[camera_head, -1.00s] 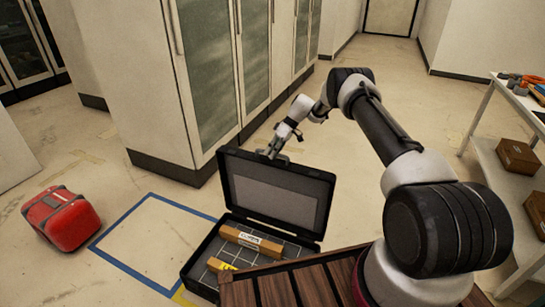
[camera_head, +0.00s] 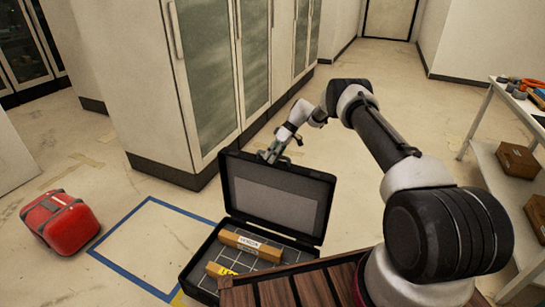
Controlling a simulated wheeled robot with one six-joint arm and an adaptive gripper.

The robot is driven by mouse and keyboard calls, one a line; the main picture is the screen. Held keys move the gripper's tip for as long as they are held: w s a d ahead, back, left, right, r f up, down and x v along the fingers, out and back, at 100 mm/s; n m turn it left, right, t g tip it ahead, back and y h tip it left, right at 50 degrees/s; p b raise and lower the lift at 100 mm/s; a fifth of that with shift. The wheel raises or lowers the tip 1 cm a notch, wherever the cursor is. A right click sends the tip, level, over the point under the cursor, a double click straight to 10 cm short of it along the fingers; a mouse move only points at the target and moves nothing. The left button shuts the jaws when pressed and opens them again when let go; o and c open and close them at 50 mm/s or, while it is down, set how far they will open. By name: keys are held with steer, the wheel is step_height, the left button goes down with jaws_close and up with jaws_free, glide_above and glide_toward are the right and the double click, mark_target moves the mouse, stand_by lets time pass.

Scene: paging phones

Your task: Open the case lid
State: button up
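The black case (camera_head: 196,262) stands on the floor in front of my base, partly hidden by the wooden deck. Its lid (camera_head: 277,196) is raised and stands roughly upright, with its grey lining facing me. Two tan boxes lie in the case on a gridded bottom: one (camera_head: 252,244) with a white label, one (camera_head: 220,270) with a yellow label. My gripper (camera_head: 270,157) is at the top edge of the lid, left of its middle. Whether it touches the lid or grips it, I cannot tell; the fingers are small and partly hidden.
Tall cabinets (camera_head: 150,80) with glass doors stand close behind the lid. A red bag (camera_head: 62,222) lies at the left. A blue taped outline (camera_head: 128,271) marks bare floor left of the case. A table (camera_head: 490,150) with tools and brown boxes stands at the right.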

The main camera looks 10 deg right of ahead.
steer(key=shift+r, duration=0.1)
steer(key=v, duration=1.1)
steer(key=shift+d+r, duration=0.25)
steer(key=shift+r, duration=0.05)
steer(key=shift+w, duration=0.1)
